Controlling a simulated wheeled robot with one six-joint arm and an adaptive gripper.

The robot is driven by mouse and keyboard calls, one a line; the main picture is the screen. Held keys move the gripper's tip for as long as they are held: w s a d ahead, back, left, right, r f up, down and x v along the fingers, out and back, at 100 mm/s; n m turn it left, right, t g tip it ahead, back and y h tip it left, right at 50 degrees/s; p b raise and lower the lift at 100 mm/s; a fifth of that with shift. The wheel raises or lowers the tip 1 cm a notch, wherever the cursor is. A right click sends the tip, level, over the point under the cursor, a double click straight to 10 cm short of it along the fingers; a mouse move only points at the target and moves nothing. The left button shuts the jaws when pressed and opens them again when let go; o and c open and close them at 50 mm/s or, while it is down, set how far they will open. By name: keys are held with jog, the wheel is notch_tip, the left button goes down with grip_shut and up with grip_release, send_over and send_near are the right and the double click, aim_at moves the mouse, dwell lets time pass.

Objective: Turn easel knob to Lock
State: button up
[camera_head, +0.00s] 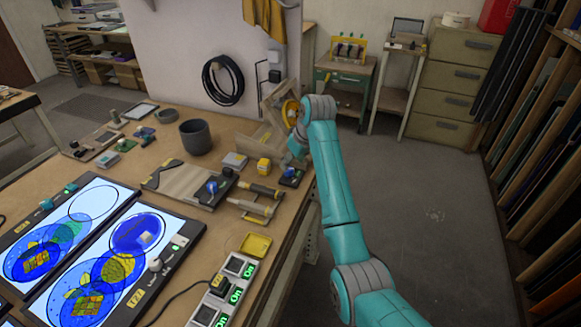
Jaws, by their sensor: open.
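A small wooden easel (270,105) stands at the back right corner of the workbench. A round yellow part (289,112) on it looks like its knob; the arm's wrist covers some of it, and no Lock mark can be read. My teal and grey arm reaches in from the lower right. My gripper (296,151) is at the right side of the easel, just below the yellow part, and is small and partly hidden. It is open with nothing visible in it. Whether it touches the knob cannot be told.
A small dark block with a blue knob (291,176) lies just below the gripper. A yellow block (264,165), a clamp (257,200) and a grey pot (196,137) stand nearby. Lit light panels (150,235) and a power strip (222,292) fill the front. Floor at right is clear.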

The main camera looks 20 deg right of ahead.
jog(key=v, duration=0.7)
jog(key=shift+s+r, duration=0.15)
jog(key=shift+r, duration=0.1)
